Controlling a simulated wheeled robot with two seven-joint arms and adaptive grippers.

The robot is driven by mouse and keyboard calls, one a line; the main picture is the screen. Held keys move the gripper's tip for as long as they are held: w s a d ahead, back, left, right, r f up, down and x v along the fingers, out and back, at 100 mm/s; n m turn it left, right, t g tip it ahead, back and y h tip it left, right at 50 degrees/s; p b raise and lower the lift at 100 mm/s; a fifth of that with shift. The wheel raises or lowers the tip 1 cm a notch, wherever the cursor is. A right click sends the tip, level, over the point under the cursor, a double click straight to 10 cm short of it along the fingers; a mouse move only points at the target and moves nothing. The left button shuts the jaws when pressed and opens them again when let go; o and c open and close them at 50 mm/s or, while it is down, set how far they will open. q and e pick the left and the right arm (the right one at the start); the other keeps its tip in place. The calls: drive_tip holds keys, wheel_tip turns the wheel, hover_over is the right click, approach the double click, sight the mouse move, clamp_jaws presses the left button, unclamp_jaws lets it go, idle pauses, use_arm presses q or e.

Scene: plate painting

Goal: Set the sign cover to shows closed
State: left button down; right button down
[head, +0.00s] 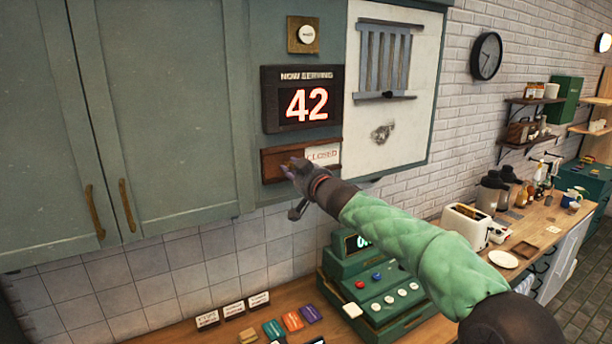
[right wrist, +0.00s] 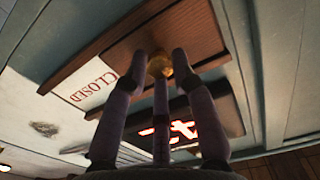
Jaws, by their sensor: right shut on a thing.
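The wooden sign cover (head: 272,168) is a brown sliding panel in a frame under the number display. It lies over the left part of the sign, and the white plate with red CLOSED lettering (head: 322,155) shows to its right. In the right wrist view the cover (right wrist: 190,35) carries a round brass knob (right wrist: 160,66), and the CLOSED plate (right wrist: 88,84) lies to the left. My right gripper (head: 289,167) is at the cover, its fingers (right wrist: 160,58) shut around the knob. The fingers hide part of the knob. My left gripper is not in view.
The NOW SERVING display (head: 303,98) reading 42 is just above the sign. A white board (head: 395,115) hangs to the right, and green cabinet doors (head: 150,110) are on the left. Below stand a green cash register (head: 375,290) and small cards (head: 232,310) on the counter.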

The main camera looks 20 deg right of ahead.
drive_tip(key=shift+a+r, duration=0.1)
drive_tip(key=shift+r, duration=0.3)
drive_tip(key=c, duration=1.2)
unclamp_jaws()
drive_tip(key=shift+o, duration=0.8)
drive_tip(key=shift+a, duration=0.25)
drive_tip(key=shift+f, duration=0.1)
drive_tip(key=shift+s+d+f, duration=0.1)
drive_tip(key=shift+d, duration=0.1)
drive_tip(key=shift+s, duration=0.25)
drive_tip(key=s, duration=1.1)
drive_tip(key=shift+s+d, duration=0.2)
drive_tip(key=shift+d, duration=0.1)
